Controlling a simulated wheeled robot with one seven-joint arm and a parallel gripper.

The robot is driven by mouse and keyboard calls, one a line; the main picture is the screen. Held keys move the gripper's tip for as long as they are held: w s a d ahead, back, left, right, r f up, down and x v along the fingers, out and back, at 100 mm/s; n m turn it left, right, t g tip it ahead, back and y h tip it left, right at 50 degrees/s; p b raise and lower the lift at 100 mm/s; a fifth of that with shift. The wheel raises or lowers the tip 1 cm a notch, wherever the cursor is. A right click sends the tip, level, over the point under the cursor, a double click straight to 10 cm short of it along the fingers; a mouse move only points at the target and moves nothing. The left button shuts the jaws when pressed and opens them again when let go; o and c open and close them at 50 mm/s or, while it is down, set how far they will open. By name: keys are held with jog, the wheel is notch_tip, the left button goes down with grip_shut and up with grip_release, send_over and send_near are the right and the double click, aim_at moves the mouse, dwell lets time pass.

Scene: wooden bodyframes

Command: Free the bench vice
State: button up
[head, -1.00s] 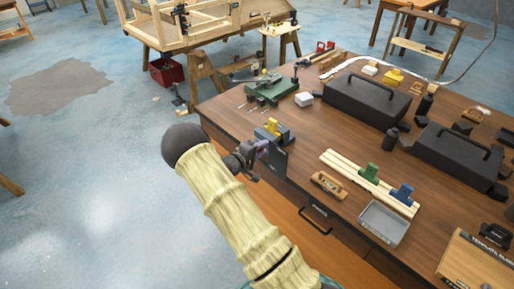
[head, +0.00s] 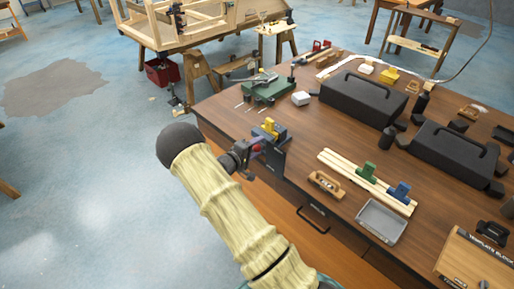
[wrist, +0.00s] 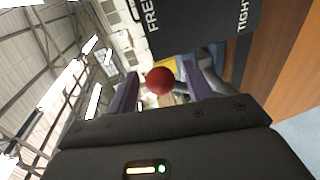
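The bench vice (head: 274,153) is a dark grey body at the workbench's near left edge, with a yellow block (head: 269,126) at its top. A red ball knob (head: 257,149) shows at its near side, beside my gripper (head: 252,152). In the wrist view the red knob (wrist: 160,81) sits between the two purple fingers of my gripper (wrist: 160,72). The fingers stand apart, with a gap on each side of the knob. A dark plate (wrist: 200,28) behind carries the words FREE and, partly cut off, TIGHT. A bit of yellow shows behind the knob.
The wooden workbench (head: 235,118) holds a green tool (head: 271,88), black toolboxes (head: 362,97), light wooden strips with green and blue blocks (head: 345,165), a small wooden-framed piece (head: 326,184) and a grey tray (head: 381,222). Open blue floor (head: 80,200) lies left of the bench.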

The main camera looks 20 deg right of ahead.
jog(key=b+v, duration=0.4)
jog(key=v, duration=1.3)
jog(key=shift+a+r, duration=0.1)
notch_tip(320, 180, up, 4)
jog(key=a+m+t+y, duration=0.1)
jog(key=m+t+y, duration=0.1)
jog(key=y, duration=1)
jog(key=s+d+m+g+y, duration=0.1)
jog(key=s+g, duration=0.2)
jog(key=s, duration=0.8)
jog(key=s+d+r+m+g+y, duration=0.1)
jog(key=s+d+g, duration=0.1)
jog(key=s, duration=0.9)
jog(key=shift+r+m+g, duration=0.3)
jog(key=shift+m+g, duration=0.1)
jog(key=shift+g, duration=0.3)
